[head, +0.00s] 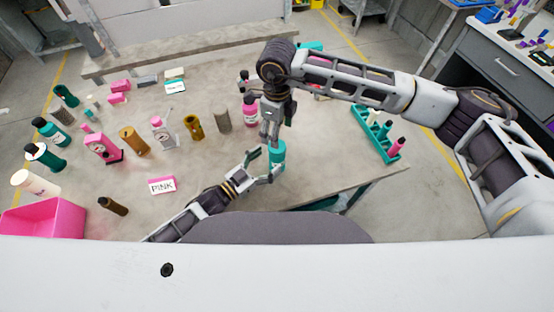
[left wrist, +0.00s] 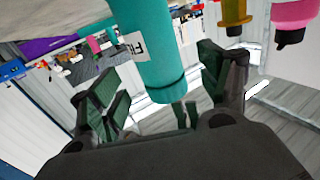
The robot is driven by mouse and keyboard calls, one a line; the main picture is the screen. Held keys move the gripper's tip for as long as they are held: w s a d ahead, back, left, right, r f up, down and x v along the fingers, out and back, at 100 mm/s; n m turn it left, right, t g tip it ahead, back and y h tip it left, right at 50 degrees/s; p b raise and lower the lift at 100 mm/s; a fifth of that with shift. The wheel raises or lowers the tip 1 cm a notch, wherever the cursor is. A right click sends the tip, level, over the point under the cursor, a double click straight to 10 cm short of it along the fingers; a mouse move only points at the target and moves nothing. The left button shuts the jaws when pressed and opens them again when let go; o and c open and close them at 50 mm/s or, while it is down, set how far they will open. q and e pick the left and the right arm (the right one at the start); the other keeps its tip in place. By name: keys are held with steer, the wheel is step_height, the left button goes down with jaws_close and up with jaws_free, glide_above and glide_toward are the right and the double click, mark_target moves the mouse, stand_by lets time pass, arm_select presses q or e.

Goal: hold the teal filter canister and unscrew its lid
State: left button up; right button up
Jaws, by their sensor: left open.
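The teal filter canister (head: 278,158) stands near the front edge of the table. It also fills the upper middle of the left wrist view (left wrist: 151,55), with part of a white label and a ridge near its lower end in the picture. My left gripper (head: 262,166) is open, with its two green fingers on either side of the canister in the left wrist view (left wrist: 155,72); gaps show there. My right gripper (head: 271,134) points down at the canister's top. It hides the lid in the head view, and I cannot tell whether it touches it.
A pink bottle (head: 250,112) stands just behind my right gripper. Several bottles and cylinders crowd the table's left half, with a pink bin (head: 45,222) at the left front. A teal rack (head: 374,137) stands at the right. The table right of the canister is clear.

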mark_target(271, 158)
arm_select(q)
steer(key=shift+x, duration=2.5)
steer(key=shift+c, duration=0.2)
jaws_close()
arm_select(e)
steer(key=shift+m, duration=0.4)
